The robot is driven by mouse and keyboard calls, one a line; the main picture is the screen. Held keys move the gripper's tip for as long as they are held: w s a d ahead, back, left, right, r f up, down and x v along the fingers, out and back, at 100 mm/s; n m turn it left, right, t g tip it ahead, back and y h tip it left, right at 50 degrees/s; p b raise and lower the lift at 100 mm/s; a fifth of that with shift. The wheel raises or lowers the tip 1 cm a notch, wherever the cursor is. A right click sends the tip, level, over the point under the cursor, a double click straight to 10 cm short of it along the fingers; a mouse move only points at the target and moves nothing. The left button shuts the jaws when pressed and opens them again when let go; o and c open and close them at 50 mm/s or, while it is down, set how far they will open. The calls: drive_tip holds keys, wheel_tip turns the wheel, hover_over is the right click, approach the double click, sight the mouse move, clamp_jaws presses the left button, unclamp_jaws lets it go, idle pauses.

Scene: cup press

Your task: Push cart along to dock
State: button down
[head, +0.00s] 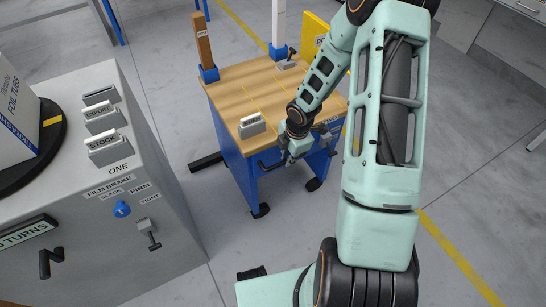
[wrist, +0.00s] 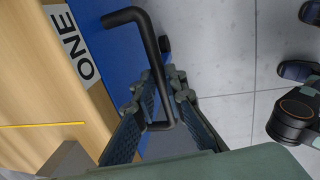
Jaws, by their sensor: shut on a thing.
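The cart (head: 228,97) has a wooden top and blue sides on black casters. It stands right of the grey machine in the head view. A black bar handle (wrist: 150,60) sticks out from its blue near side, beside a label reading ONE (wrist: 72,40) in the wrist view. My gripper (wrist: 158,98) is shut on this handle, with a finger on either side of the bar. In the head view my gripper (head: 297,152) is at the cart's near edge, partly hiding the handle. A yellow panel (head: 314,38), its lettering mostly hidden, stands behind the cart.
The grey machine (head: 100,205) stands close on the left, with a blue knob (head: 122,209) and a round black turntable (head: 48,150). A labelled block (head: 251,125) and a wooden post (head: 203,42) are on the cart. Grey floor with yellow lines (head: 455,255) is open at right.

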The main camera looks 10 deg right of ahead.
drive_tip(key=w+d+p, duration=0.2)
drive_tip(key=d+p, duration=0.3)
drive_tip(key=d, duration=0.3)
drive_tip(key=shift+w+d, duration=0.15)
drive_tip(key=shift+d, duration=0.3)
drive_tip(key=c, duration=2)
unclamp_jaws()
drive_tip(key=shift+o, duration=0.2)
drive_tip(key=shift+r, duration=0.15)
wheel_tip(320, 180, up, 12)
drive_tip(key=s, duration=0.2)
drive_tip(key=shift+d+f, duration=0.2)
drive_tip(key=shift+f, duration=0.05)
